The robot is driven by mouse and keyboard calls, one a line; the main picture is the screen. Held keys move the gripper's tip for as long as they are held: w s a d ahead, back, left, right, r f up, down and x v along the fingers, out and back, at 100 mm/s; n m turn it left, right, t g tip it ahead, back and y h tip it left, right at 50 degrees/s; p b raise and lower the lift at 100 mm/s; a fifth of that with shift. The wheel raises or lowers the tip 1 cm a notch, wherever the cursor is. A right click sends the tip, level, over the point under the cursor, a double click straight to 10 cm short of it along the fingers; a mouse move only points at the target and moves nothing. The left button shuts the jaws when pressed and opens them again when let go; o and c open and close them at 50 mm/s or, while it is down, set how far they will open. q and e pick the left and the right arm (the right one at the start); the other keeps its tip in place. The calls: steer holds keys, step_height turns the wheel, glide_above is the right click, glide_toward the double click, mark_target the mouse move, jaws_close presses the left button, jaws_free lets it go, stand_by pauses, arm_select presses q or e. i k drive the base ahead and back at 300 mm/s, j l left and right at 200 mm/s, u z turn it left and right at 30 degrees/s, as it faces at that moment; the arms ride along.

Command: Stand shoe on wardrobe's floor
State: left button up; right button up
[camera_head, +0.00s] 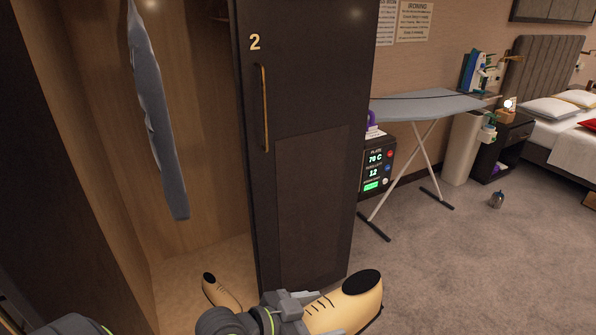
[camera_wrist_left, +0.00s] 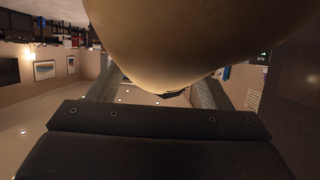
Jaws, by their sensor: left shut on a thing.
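My left gripper (camera_head: 300,305) is shut on a tan shoe (camera_head: 345,308) with a black end and dark lace marks. It holds the shoe in front of the dark wardrobe door (camera_head: 305,130), right of the wardrobe's opening. In the left wrist view the shoe's smooth tan surface (camera_wrist_left: 190,40) fills the top, between the two fingers of my left gripper (camera_wrist_left: 160,92). A second tan shoe (camera_head: 224,292) with a dark end is on the wardrobe's floor (camera_head: 180,290), near the opening's right side. My right gripper is not in view.
A blue-grey garment (camera_head: 158,120) hangs in the wardrobe above its floor. The door marked 2 borders the opening on the right. The wardrobe's dark left side (camera_head: 60,180) borders it on the left. An ironing board (camera_head: 425,105) and a display box (camera_head: 376,170) stand beyond the door.

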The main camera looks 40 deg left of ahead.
mark_target(189, 308)
steer(key=i+u, duration=0.75)
steer(key=i+l+u, duration=0.35)
steer(key=i, duration=0.15)
steer(key=j, duration=0.1)
